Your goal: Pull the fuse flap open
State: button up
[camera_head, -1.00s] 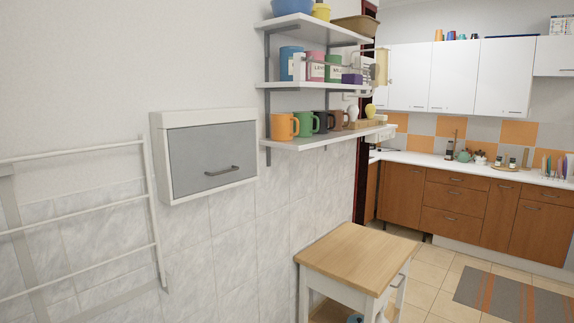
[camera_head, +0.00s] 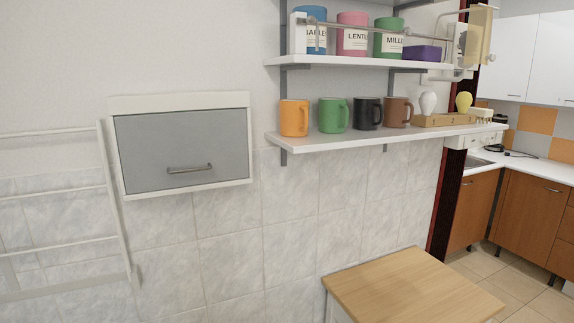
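The fuse box, a white-framed box (camera_head: 180,101) on the wall, is left of the middle of the head view. Its grey flap (camera_head: 183,147) looks shut and lies flush in the frame. A metal bar handle (camera_head: 190,169) sits low on the flap. My gripper is not seen in the head view. Nothing covers the flap or its handle.
A white rack (camera_head: 60,215) stands left of the box. Wall shelves (camera_head: 350,138) with mugs and canisters jut out on the right. A wooden-topped trolley (camera_head: 410,286) stands low at right. The tiled wall below the box is clear.

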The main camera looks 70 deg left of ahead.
aim_at(159, 152)
jog(key=i, duration=0.55)
jog(key=u, duration=3.25)
jog(key=i, duration=0.1)
jog(key=z, duration=0.1)
